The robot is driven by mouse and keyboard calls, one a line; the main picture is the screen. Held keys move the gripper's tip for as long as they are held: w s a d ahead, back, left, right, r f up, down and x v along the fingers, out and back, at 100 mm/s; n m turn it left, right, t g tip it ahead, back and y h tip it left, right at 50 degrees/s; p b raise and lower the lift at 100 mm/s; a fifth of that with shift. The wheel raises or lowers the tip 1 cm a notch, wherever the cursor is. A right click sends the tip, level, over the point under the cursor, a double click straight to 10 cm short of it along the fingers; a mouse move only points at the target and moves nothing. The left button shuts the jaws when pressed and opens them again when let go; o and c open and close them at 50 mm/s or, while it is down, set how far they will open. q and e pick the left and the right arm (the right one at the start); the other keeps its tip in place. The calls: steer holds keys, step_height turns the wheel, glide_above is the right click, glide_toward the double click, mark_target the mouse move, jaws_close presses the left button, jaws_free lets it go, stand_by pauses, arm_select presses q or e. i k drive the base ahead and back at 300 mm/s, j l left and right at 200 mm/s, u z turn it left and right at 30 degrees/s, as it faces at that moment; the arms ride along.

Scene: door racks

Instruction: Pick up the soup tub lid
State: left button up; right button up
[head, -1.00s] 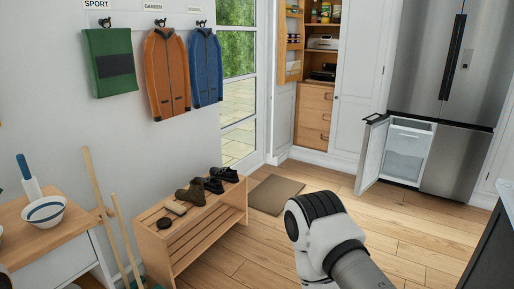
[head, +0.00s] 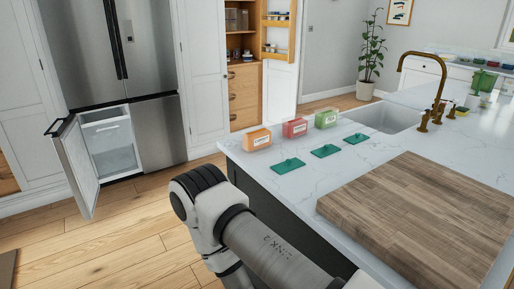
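Three flat dark-green lids with small raised grips lie in a row on the white countertop: a left lid (head: 288,165), a middle lid (head: 325,151) and a right lid (head: 356,138). Behind them stand three labelled tubs: an orange tub (head: 256,138), a red tub (head: 295,128) and a green tub (head: 326,117). The lids lie apart from the tubs. I cannot tell which lid is the soup one, as the labels are too small to read. Neither of my grippers shows; only a white and black arm link of mine is in view, left of the counter.
A large wooden board (head: 425,205) covers the counter's near right. A sink (head: 385,117) with a brass tap (head: 432,95) lies behind. At left, the fridge's lower door (head: 77,165) stands open over the floor. Wooden floor (head: 120,240) between is clear.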

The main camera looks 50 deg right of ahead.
mark_target(289, 165)
steer(key=i+j+z, duration=0.1)
steer(key=i, duration=0.5)
steer(key=i+j, duration=0.15)
steer(key=i, duration=0.45)
steer(key=i+j+z, duration=0.15)
steer(key=i, duration=0.4)
